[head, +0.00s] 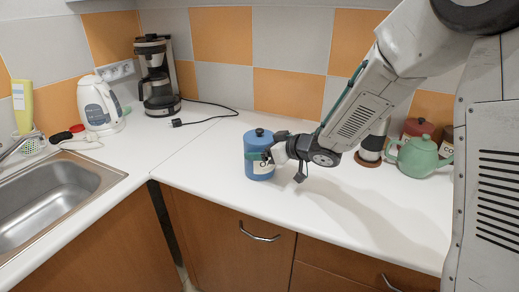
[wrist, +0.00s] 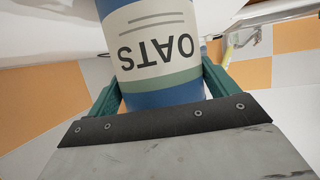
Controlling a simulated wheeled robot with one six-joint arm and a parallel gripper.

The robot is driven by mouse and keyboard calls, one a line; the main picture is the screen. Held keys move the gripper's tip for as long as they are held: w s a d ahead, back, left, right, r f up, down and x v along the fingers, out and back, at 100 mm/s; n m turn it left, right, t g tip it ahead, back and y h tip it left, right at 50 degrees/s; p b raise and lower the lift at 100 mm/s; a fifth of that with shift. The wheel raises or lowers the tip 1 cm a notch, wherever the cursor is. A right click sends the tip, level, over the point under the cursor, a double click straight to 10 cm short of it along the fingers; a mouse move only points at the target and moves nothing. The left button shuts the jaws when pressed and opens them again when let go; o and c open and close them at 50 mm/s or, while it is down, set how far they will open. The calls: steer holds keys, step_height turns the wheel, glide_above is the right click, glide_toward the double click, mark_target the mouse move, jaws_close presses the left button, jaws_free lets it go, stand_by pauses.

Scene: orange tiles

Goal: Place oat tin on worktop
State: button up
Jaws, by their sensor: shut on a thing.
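The oat tin (head: 258,168) is a blue can with a dark knob on its lid and a cream label. In the head view it is upright at the worktop (head: 215,165); I cannot tell whether its base touches the surface. My gripper (head: 266,156) is shut on the tin from the right side. In the wrist view the green fingers (wrist: 158,92) lie on both sides of the oat tin (wrist: 160,98), and its label reads OATS upside down. The tin's far side is hidden.
A green teapot (head: 417,157) and red-brown canisters (head: 418,128) stand at the back right. A coffee maker (head: 158,78), its black cord, a white kettle (head: 98,103) and a sink (head: 50,200) are to the left. The worktop around the tin is clear.

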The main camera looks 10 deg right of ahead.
steer(key=shift+f, duration=0.1)
steer(key=o, duration=1.3)
steer(key=shift+f, duration=0.1)
steer(key=shift+r, duration=0.2)
steer(key=s+d+r+m+h, duration=0.2)
steer(key=s+d+r+h, duration=0.25)
steer(key=d, duration=0.25)
steer(key=s+d+r+m+h, duration=0.25)
steer(key=s+d, duration=0.25)
steer(key=d, duration=0.3)
steer(key=s+d+r+m+h, duration=0.2)
steer(key=s+d+r+h, duration=0.25)
steer(key=d, duration=0.25)
steer(key=s+a+m+g, duration=0.1)
steer(key=s+g, duration=0.1)
steer(key=s, duration=0.6)
steer(key=s+a+f+g+y, duration=0.1)
steer(key=s+g, duration=0.2)
steer(key=s, duration=0.5)
steer(key=s+a+m+g+y, duration=0.1)
steer(key=s+g, duration=0.2)
steer(key=s, duration=0.6)
steer(key=shift+s+a+f+m, duration=0.1)
steer(key=shift+a+f+m, duration=0.15)
steer(key=shift+m, duration=0.1)
